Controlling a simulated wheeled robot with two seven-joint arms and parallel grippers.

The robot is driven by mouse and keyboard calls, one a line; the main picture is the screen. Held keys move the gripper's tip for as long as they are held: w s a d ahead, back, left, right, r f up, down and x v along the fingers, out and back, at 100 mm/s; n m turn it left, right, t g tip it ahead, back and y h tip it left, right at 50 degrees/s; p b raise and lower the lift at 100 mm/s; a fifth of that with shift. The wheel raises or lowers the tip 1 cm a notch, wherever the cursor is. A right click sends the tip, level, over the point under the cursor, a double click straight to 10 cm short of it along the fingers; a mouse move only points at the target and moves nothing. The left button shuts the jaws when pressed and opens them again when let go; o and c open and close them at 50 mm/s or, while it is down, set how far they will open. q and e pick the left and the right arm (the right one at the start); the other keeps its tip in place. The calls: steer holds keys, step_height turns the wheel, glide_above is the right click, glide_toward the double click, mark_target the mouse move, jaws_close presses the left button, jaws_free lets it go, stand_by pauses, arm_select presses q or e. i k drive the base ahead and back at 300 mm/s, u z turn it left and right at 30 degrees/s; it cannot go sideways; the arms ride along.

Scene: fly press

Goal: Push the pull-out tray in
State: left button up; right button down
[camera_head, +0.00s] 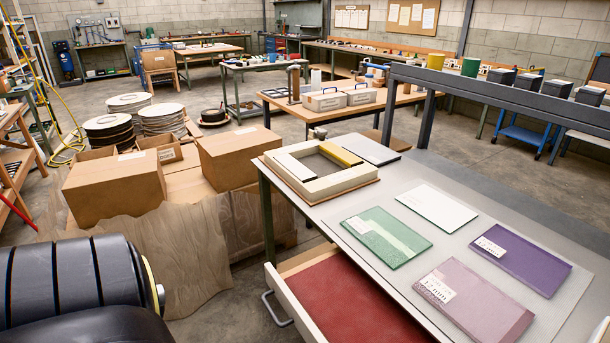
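The pull-out tray (304,312) is a pale drawer with a red lining. It stands open under the left front of the grey-topped table (400,181), in the lower middle of the view. Its metal bar handle (274,309) is on its left-facing front. The tray's near end is cut off by the bottom edge. A large black part of my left arm fills the lower left corner, clear of the tray. Neither of my grippers shows.
Glass samples, among them a green pane (386,237) and a purple pane (520,260), lie on the tabletop with a square frame (312,183). Cardboard boxes (115,188) and a brown sheet (178,258) stand left of the table. Some bare floor shows between them and the tray.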

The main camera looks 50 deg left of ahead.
mark_target(328, 299)
steer(key=u, duration=0.2)
steer(key=k, duration=0.45)
steer(key=u, duration=1.05)
steer(key=i, duration=0.55)
steer(key=u, duration=0.05)
